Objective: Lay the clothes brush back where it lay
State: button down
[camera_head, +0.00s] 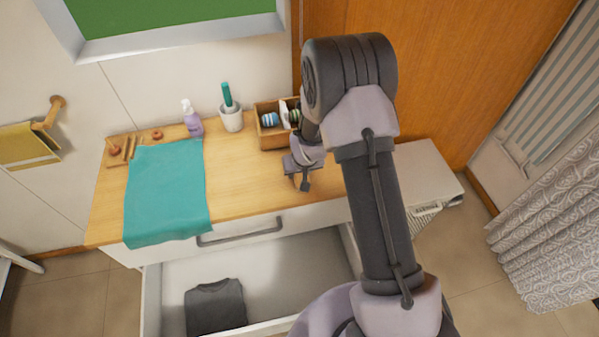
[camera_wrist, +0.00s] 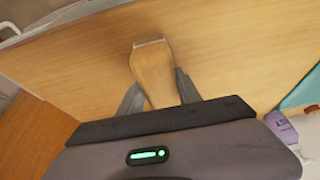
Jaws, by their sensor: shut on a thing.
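The clothes brush (camera_wrist: 154,72) shows in the wrist view as a pale wooden body with a lighter end edge. My gripper (camera_wrist: 158,90) is shut on it, one dark finger on each side. In the head view my gripper (camera_head: 303,181) is over the right part of the wooden cart top (camera_head: 248,180), in front of the wooden box. The arm and wrist hide most of the brush there. I cannot tell whether the brush touches the top.
A teal cloth (camera_head: 166,190) covers the left of the top and hangs over the front. A lavender bottle (camera_head: 193,122), white cup (camera_head: 231,119) and wooden box (camera_head: 268,139) stand along the back. The open drawer (camera_head: 275,270) below holds a dark folded garment (camera_head: 214,306).

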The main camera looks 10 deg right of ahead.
jog(key=c, duration=0.8)
grip_release()
jog(key=shift+c, duration=0.2)
jog(key=p+v, duration=0.6)
jog(key=v, duration=0.6)
jog(key=shift+r, duration=0.15)
jog(key=s+r+m, duration=0.1)
jog(key=s+r, duration=0.2)
jog(key=r, duration=1.1)
jog(key=s+a+r+m+y, duration=0.1)
jog(key=s+a+r, duration=0.1)
jog(key=s+r, duration=0.5)
jog(key=s+a+r+m+t+y, duration=0.1)
jog(key=s+a+r+m, duration=0.1)
jog(key=s+r, duration=0.6)
jog(key=s, duration=0.7)
jog(key=shift+s, duration=0.3)
